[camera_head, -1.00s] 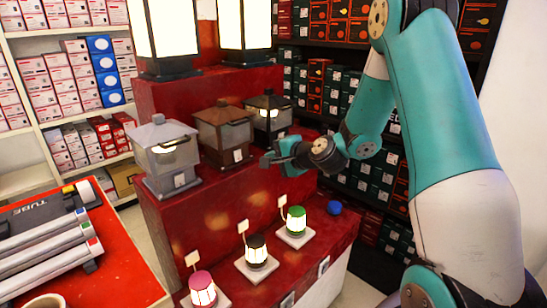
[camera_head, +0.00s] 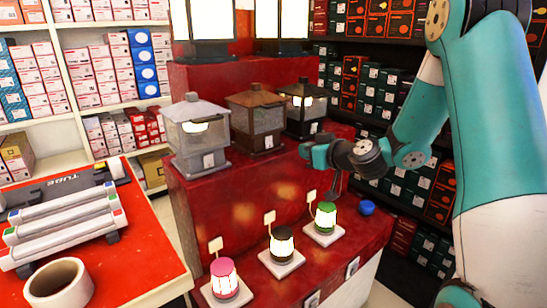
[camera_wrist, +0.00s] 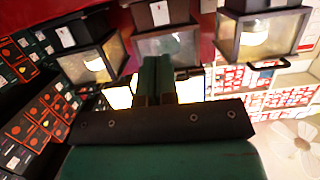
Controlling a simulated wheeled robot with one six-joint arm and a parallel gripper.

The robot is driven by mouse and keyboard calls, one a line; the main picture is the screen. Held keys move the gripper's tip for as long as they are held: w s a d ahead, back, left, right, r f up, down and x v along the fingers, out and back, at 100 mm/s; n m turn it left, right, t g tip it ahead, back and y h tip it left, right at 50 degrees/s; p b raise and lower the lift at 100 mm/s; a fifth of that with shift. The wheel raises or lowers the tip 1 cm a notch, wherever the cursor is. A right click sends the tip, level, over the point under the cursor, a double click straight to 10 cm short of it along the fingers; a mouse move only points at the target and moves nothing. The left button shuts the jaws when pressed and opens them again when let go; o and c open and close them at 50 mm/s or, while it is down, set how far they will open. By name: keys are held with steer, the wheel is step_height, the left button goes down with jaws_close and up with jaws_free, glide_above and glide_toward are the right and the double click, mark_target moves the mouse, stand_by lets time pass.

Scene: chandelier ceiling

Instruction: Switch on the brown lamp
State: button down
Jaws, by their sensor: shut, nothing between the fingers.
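The brown lamp (camera_head: 258,122) is a square lantern with a peaked roof, standing on the red stepped display between a grey lantern (camera_head: 196,138) and a black lantern (camera_head: 304,110). Its glass looks dark, while the two neighbours glow. A small white plate (camera_head: 268,141) shows on its base. My gripper (camera_head: 307,152) is right of the brown lamp's base and in front of the black lantern, with a gap to the brown lamp. In the wrist view the brown lamp (camera_wrist: 168,42) hangs inverted beyond the shut, empty fingers (camera_wrist: 155,68), which overlap its glass.
Small lit lamps in pink (camera_head: 224,278), black (camera_head: 282,245) and green (camera_head: 326,217) stand on the lower step. Large lit lanterns (camera_head: 207,20) stand above. A red table (camera_head: 133,258) with tubes is at left. Shelves of boxes line the back.

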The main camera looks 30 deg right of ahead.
mark_target(270, 147)
steer(key=n+b, duration=0.2)
steer(key=n, duration=0.4)
steer(key=f+n+t+b, duration=0.1)
steer(key=n+b, duration=0.1)
steer(key=n, duration=0.4)
steer(key=f+n+b, duration=0.1)
steer(key=n+b, duration=0.1)
steer(key=n, duration=0.4)
steer(key=shift+s+f, duration=0.2)
steer(key=shift+s, duration=0.15)
steer(key=p+x, duration=0.1)
steer(key=x, duration=0.3)
steer(key=p+x, duration=0.2)
steer(key=x, duration=0.2)
steer(key=p+x, duration=0.2)
steer(key=x, duration=0.3)
steer(key=shift+r, duration=0.35)
steer(key=shift+w+a+f, duration=0.1)
steer(key=shift+w+f, duration=0.05)
steer(key=shift+w, duration=0.35)
